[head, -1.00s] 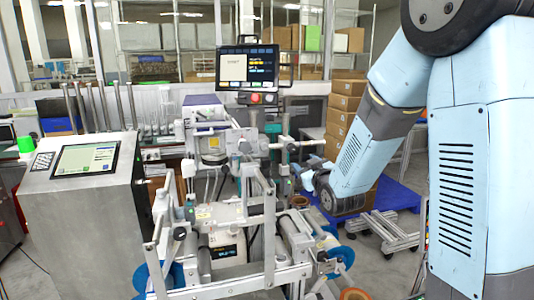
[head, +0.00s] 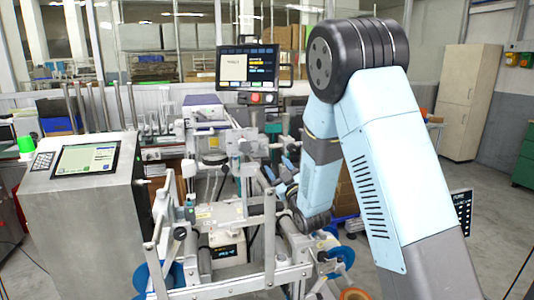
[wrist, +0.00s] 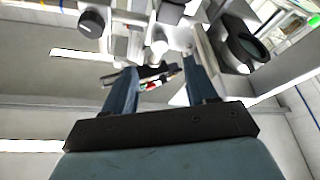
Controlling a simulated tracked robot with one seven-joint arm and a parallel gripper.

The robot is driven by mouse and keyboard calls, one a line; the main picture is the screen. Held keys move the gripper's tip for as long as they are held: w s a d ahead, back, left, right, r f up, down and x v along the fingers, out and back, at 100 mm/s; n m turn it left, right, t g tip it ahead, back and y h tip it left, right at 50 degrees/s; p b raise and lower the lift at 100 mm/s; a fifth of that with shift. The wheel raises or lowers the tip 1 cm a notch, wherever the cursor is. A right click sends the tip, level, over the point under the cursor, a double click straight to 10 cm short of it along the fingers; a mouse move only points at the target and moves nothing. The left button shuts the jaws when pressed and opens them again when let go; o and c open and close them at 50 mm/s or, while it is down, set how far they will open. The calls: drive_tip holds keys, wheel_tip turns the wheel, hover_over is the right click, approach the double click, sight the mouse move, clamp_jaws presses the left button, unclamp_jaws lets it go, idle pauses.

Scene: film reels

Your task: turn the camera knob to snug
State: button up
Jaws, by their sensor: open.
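My gripper (wrist: 160,66) is open, its two blue fingers apart with no knob between them. In the head view my gripper (head: 279,168) is up against the right side of the reel machine (head: 227,210). In the wrist view a black round knob (wrist: 91,22) is at the upper left, beyond the left fingertip and apart from it. A larger dark round part (wrist: 245,42) is at the upper right, outside the right finger. I cannot tell which of these is the camera knob. A pale round-ended part (wrist: 159,47) lies ahead of the gap between the fingers.
A grey console (head: 85,210) stands left of the machine. A monitor (head: 248,68) rises behind it. Metal bars and rollers crowd the space around my gripper. A tan cabinet (head: 468,100) stands at the far right, with open floor before it.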

sight(265, 149)
drive_tip(key=x, duration=0.8)
drive_tip(key=shift+w+a+r, duration=0.1)
drive_tip(key=shift+w+r, duration=0.05)
drive_tip(key=shift+w, duration=0.15)
drive_tip(key=shift+c, duration=0.5)
drive_tip(key=c, duration=0.9)
drive_tip(key=shift+a, duration=0.1)
drive_tip(key=shift+c, duration=0.3)
